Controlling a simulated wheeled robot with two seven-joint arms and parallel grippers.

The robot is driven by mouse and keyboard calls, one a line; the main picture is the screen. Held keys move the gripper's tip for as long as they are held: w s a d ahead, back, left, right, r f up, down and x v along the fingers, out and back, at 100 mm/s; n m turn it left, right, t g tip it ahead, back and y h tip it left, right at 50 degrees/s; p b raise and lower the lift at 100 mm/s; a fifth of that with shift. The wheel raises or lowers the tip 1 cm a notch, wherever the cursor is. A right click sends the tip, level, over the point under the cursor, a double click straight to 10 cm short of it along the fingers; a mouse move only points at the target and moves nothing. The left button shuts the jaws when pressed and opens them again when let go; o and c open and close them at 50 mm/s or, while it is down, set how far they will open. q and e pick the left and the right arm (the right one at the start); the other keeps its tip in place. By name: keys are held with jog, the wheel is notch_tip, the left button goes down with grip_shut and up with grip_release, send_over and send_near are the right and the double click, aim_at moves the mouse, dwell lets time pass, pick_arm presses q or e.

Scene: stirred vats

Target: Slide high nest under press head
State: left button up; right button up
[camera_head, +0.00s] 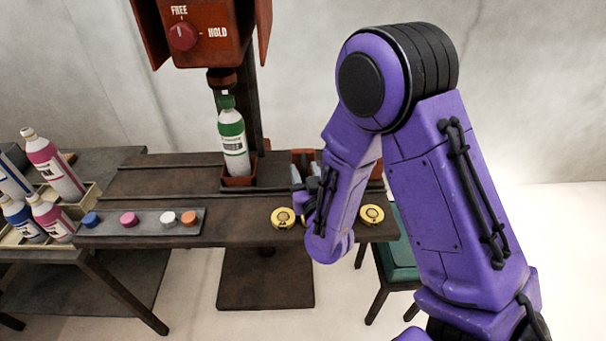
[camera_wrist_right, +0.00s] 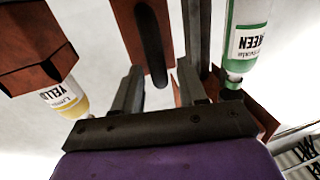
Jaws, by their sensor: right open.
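The red press head (camera_head: 200,35) carries a dial marked FREE and HOLD. Below it a green-and-white bottle (camera_head: 232,140) stands upright in a small red nest (camera_head: 239,181) on the dark bench. To its right is another red piece (camera_head: 302,156), partly hidden by my right gripper (camera_head: 304,172). Which nest is the high one I cannot tell. In the right wrist view my gripper (camera_wrist_right: 160,80) is open, and a red slotted plate (camera_wrist_right: 124,15) shows beyond and between its fingers; contact is unclear. The green bottle (camera_wrist_right: 249,35) shows there at the right. My left gripper is out of view.
A yellow-labelled bottle (camera_wrist_right: 68,97) shows by a red block (camera_wrist_right: 30,50). A grey strip (camera_head: 145,222) holds several coloured caps. A crate (camera_head: 88,200) of bottles stands left, a teal-topped stool (camera_head: 398,255) right.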

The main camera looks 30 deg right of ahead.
jog(key=shift+w+d+r, duration=0.15)
jog(key=shift+w+d, duration=0.1)
jog(key=shift+w, duration=0.3)
jog(key=shift+s+r, duration=0.1)
jog(key=shift+s, duration=0.05)
grip_shut()
jog(key=shift+w+a, duration=0.1)
jog(key=shift+w, duration=0.1)
